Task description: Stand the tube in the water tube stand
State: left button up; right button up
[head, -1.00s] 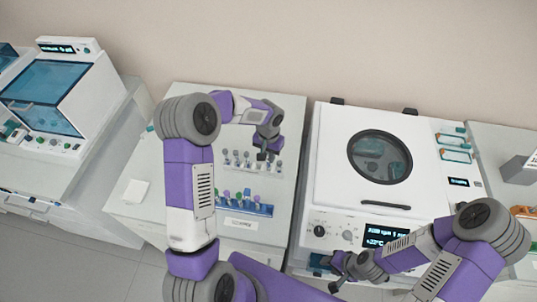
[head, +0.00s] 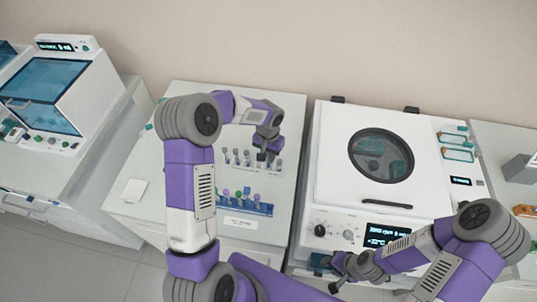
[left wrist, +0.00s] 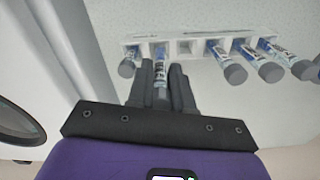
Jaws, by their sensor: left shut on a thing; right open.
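My left gripper (head: 264,153) is at the right part of a white tube stand (head: 236,164) on the middle bench. In the left wrist view its fingers (left wrist: 162,85) are shut on a tube (left wrist: 160,60) with a blue and white body. The tube's far end meets a slot of the white stand (left wrist: 201,48); how deep it sits I cannot tell. An empty square slot is beside it, and several grey-capped tubes (left wrist: 234,72) stand in other slots. My right gripper (head: 340,280) is open and empty in front of the centrifuge-like machine.
A blue rack (head: 262,209) with purple- and green-capped tubes stands nearer, with a white label card (head: 240,222) in front. A white machine (head: 330,190) with a round window is to the right. A white pad (head: 134,190) lies at the bench's left.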

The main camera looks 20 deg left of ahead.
pick_arm(q)
jog(key=shift+f+b, duration=0.3)
jog(key=shift+f, duration=0.1)
jog(key=shift+f+b, duration=0.4)
jog(key=shift+f, duration=0.1)
dwell(0.3)
jog(key=o, duration=0.9)
jog(key=shift+r, duration=0.1)
notch_tip(320, 180, up, 8)
jog(key=shift+f, duration=0.25)
dwell(0.5)
